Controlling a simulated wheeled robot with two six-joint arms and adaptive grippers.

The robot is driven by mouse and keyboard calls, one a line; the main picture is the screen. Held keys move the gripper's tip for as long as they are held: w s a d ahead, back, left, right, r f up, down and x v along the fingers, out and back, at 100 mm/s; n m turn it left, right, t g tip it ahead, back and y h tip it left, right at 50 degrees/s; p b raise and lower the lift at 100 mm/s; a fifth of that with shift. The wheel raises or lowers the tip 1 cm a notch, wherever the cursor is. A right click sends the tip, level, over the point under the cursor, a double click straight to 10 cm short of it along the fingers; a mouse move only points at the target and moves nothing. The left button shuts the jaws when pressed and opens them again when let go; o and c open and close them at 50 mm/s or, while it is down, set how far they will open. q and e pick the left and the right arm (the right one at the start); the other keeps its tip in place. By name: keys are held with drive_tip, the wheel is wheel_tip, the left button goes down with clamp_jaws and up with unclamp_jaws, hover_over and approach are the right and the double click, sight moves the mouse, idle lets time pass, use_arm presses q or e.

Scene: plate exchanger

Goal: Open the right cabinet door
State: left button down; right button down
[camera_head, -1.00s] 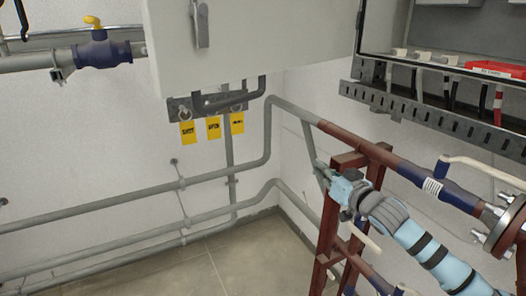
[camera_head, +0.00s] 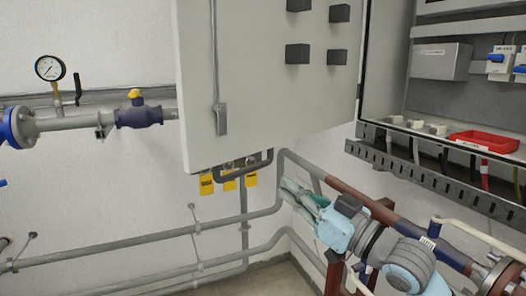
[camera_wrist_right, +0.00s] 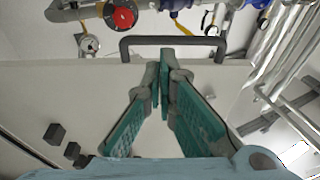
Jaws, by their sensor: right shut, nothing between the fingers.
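A large pale grey cabinet panel (camera_head: 270,90), with a long vertical handle (camera_head: 220,115) near its left edge, fills the middle of the head view. To its right a cabinet compartment (camera_head: 440,95) stands open. My right gripper (camera_head: 284,188) is shut and empty, below the panel's lower edge in the head view. In the right wrist view its fingertips (camera_wrist_right: 165,58) lie close in line with a dark U-shaped bar (camera_wrist_right: 172,42); contact cannot be told. The pale panel (camera_wrist_right: 75,100) also shows behind the fingers there. My left gripper is out of view.
Pipes (camera_head: 150,238) run along the wall at the lower left. A gauge (camera_head: 49,68) and blue valve (camera_head: 138,116) are at the upper left. A perforated rail (camera_head: 430,178) and a red tray (camera_head: 484,141) are at the right. Yellow tags (camera_head: 206,184) hang under the panel.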

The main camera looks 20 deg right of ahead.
sight(255, 169)
drive_tip(key=x, duration=0.7)
drive_tip(key=shift+w+a+f, duration=0.15)
drive_tip(key=shift+w, duration=0.1)
